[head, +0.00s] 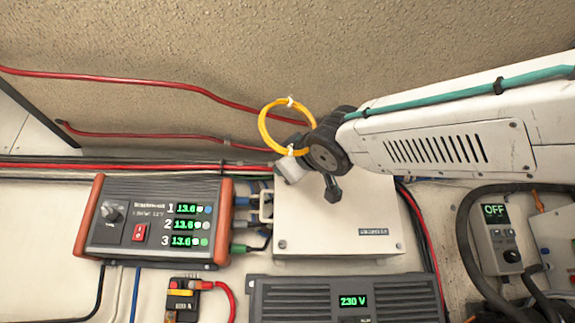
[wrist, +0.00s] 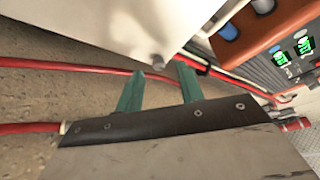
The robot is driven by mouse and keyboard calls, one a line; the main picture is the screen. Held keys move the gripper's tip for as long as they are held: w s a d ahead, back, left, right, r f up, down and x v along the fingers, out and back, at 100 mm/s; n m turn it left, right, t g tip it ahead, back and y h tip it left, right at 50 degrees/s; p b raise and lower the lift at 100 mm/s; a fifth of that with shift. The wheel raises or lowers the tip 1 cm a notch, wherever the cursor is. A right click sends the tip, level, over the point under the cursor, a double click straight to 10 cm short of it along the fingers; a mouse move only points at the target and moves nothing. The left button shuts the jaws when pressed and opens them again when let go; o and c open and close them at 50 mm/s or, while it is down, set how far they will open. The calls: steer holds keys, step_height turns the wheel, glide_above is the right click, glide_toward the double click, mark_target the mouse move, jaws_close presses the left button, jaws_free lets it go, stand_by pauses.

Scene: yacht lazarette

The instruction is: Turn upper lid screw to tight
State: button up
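A white box with a flat lid (head: 340,235) stands in the middle of the head view. It also shows at the top of the wrist view (wrist: 100,18). A small grey screw head (wrist: 157,62) shows at the box's near edge in the wrist view. My gripper (wrist: 158,69) is open there, its two green fingers apart, with the screw head just beyond and between the tips. I cannot tell whether they touch it. In the head view, my arm hides the box's upper part, and the fingers cannot be made out. A lower screw (head: 283,244) shows at the lid's left.
An orange-sided power unit (head: 150,225) with green displays stands left of the box, cables between them. A dark unit (head: 290,300) reading 230 V sits below. A panel (head: 497,235) reading OFF is at right. Red cables (head: 130,80) cross the wall behind.

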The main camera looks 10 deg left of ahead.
steer(key=shift+x, duration=1.1)
steer(key=shift+d, duration=0.1)
jaws_close()
